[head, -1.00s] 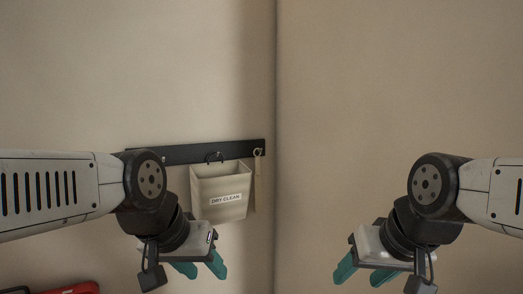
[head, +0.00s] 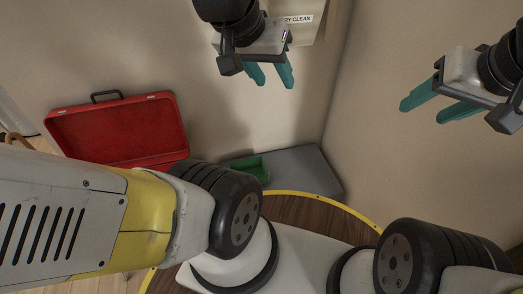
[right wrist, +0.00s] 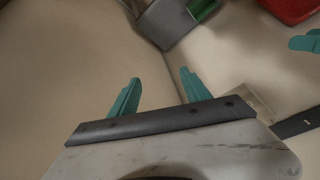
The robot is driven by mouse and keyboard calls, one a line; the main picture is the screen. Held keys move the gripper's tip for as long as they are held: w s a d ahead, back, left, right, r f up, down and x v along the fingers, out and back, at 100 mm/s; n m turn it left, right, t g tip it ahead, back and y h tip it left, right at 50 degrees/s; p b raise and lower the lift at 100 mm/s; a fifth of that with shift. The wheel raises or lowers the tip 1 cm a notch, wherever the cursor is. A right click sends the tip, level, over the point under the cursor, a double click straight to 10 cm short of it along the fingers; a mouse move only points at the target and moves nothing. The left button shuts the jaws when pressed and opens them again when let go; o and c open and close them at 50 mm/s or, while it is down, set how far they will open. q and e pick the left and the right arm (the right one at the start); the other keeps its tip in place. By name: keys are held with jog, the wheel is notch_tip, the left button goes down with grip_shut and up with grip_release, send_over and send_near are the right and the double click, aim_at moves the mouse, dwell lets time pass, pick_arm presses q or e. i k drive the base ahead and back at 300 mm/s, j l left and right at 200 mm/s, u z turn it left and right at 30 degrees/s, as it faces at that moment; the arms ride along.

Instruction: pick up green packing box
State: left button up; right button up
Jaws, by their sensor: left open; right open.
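The green packing box (head: 252,167) sits low by the wall in the head view, beside a grey surface. My left arm and base hide part of it. It also shows at the top of the right wrist view (right wrist: 203,8), cut by the frame edge. My left gripper (head: 270,76) is open and empty, up near the wall and above the box in the picture. My right gripper (head: 432,108) is open and empty, to the right of the box and well apart from it. Its teal fingers also show in the right wrist view (right wrist: 160,97).
An open red case (head: 118,130) stands left of the green box. A grey block (head: 300,170) lies right of it in the corner. A bin labelled DRY CLEAN (head: 305,22) hangs on the wall near my left gripper. Walls meet in a corner between the grippers.

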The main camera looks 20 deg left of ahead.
aim_at(257, 167)
jog(key=l+u, duration=0.1)
jog(key=u, duration=0.3)
jog(key=i+l+u, duration=0.1)
jog(key=u, duration=0.35)
jog(key=l+u, duration=0.15)
jog(key=u, duration=0.25)
jog(key=l+u, duration=0.1)
jog(key=u, duration=0.3)
jog(key=i, duration=0.35)
